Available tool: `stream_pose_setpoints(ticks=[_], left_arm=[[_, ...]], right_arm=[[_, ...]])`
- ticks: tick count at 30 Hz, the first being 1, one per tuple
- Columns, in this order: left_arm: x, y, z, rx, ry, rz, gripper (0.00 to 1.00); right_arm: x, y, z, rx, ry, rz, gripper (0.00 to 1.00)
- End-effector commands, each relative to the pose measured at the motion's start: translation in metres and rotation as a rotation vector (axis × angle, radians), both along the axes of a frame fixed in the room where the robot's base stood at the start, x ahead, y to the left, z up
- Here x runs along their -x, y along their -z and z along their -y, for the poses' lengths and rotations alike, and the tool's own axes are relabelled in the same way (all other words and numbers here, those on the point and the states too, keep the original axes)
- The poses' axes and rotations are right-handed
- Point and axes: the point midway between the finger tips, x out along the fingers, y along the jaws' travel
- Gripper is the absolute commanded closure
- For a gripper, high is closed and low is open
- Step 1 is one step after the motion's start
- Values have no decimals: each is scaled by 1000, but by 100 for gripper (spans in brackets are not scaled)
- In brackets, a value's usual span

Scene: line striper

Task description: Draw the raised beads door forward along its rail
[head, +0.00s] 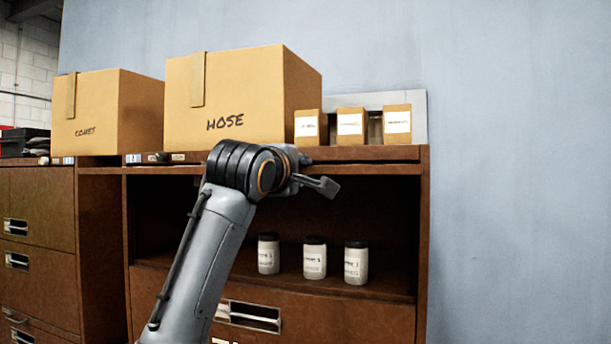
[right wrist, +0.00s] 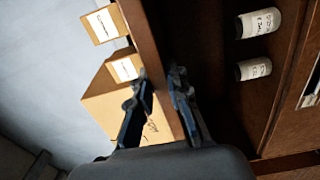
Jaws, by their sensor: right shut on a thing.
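The raised beads door shows as a brown edge (head: 375,168) just under the cabinet top, above an open compartment. It lies about level, and most of it is hidden under the top. The exact contact is dark and partly hidden. The rail is not visible. My left gripper is not in view.
Several jars, including one at the right (head: 356,263), stand in the open compartment. A HOSE box (head: 230,105), a CONES box (head: 105,115) and small labelled boxes (head: 350,125) stand on top. A drawer with a metal handle (head: 250,317) is below. The right side is bare wall.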

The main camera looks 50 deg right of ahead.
Motion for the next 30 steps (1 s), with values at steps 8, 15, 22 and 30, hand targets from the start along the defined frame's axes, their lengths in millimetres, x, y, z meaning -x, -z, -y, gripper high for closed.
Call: stream_pose_setpoints(ticks=[8,15,22,30], left_arm=[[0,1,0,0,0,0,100],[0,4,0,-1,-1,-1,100],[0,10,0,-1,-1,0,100],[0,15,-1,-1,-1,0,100]], right_arm=[[2,-2,-4,4,-1,4,100],[3,-1,-10,5,-3,4,100],[10,-1,-25,4,-3,4,100],[17,0,-42,2,-2,2,100]])
